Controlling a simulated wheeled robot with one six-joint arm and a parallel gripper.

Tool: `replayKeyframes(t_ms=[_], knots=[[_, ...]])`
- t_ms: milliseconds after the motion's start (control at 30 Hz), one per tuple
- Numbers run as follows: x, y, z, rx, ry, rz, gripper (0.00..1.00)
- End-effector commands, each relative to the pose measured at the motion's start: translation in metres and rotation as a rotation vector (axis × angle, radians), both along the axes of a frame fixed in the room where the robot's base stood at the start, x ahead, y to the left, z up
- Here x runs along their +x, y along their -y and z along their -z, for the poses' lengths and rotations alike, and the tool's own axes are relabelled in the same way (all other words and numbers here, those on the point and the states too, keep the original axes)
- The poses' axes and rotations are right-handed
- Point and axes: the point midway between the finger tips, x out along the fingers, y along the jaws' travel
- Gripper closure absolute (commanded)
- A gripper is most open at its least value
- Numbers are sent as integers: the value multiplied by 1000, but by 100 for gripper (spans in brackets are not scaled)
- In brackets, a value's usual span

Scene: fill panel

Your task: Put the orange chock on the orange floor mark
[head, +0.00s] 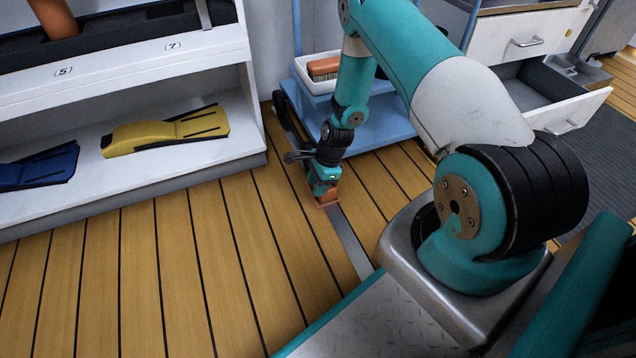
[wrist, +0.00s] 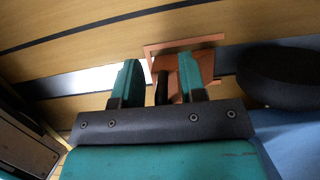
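An orange chock (wrist: 199,68) rests on the floor just beyond my fingertips in the wrist view. A thin orange outline on the floor, the orange floor mark (wrist: 186,43), shows around its far side. My gripper (wrist: 160,74) points down at them with its two teal fingers apart. A dark upright piece stands between the fingers with gaps on both sides; it seems to belong to the chock. The right finger hides part of the chock. In the head view, orange (head: 326,198) shows right under my gripper (head: 324,188); chock and mark cannot be told apart there.
A metal strip (head: 347,243) runs along the plank floor. A blue trolley (head: 385,125) with a white bin (head: 315,75) stands close behind. An open drawer (head: 550,90) is right.

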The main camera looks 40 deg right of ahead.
Motion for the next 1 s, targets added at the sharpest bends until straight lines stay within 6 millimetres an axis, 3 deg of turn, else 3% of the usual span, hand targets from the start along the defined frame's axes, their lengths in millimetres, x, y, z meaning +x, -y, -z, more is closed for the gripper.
replayKeyframes(t_ms=[233,367,800,1000], knots=[[0,0,-3,0,0,0,62],[-1,3,-14,0,0,0,62],[-8,28,-100,0,0,2,62],[-11,35,-117,0,0,1,62]])
